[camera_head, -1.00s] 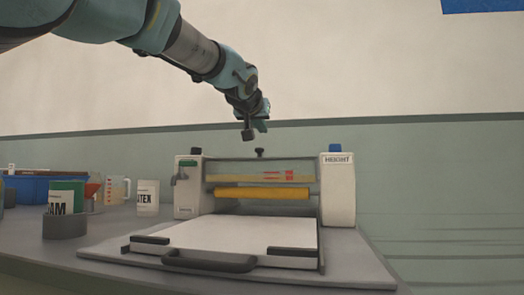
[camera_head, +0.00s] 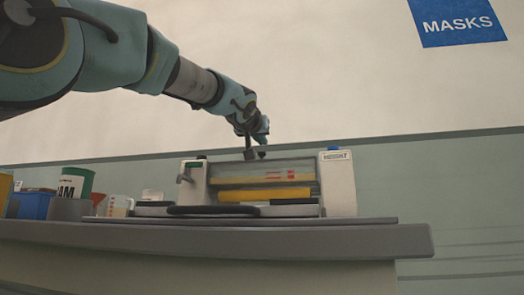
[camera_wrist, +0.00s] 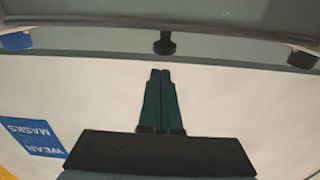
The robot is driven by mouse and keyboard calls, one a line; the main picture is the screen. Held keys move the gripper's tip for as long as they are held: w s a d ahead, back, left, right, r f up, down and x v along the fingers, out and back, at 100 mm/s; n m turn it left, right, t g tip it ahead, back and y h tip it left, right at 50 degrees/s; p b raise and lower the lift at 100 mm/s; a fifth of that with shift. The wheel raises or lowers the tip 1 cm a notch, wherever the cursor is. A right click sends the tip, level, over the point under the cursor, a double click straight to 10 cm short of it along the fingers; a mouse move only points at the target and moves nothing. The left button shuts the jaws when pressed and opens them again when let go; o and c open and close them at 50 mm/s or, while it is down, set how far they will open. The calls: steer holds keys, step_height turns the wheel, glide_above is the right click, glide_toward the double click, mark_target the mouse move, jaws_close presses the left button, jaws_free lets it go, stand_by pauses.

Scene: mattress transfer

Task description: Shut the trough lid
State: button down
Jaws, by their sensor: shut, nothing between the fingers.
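The trough lid appears to be the clear panel (camera_head: 235,169) between the two white end posts of the coating machine, above a yellow roller (camera_head: 265,195). I cannot tell its exact tilt. A black knob (camera_wrist: 164,43) stands on the machine's top edge in the wrist view, just beyond my fingertips. My gripper (camera_head: 254,154) is at the panel's top edge in the head view, near the middle. My gripper's fingers (camera_wrist: 160,72) are together and empty in the wrist view, apart from the knob in the picture. The knob is not distinct from my gripper in the head view.
The right post (camera_head: 338,185) has a blue cap; the left post (camera_head: 195,188) has a dark one. A black front handle (camera_head: 213,211) lies low before the roller. A green-and-white can (camera_head: 74,184), a beaker (camera_head: 118,206) and a blue bin (camera_head: 31,205) stand at left on the grey bench (camera_head: 220,236).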

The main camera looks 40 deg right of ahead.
steer(key=f+b, duration=0.2)
steer(key=b, duration=0.1)
steer(key=a+f+b, duration=0.1)
steer(key=shift+s+b, duration=0.3)
steer(key=shift+f, duration=0.25)
stand_by(0.3)
step_height(320, 180, up, 5)
steer(key=p, duration=0.5)
steer(key=b, duration=0.5)
glide_toward(262, 152)
steer(key=shift+s+a+r, duration=0.4)
steer(key=shift+a+r, duration=0.2)
steer(key=shift+a, duration=0.05)
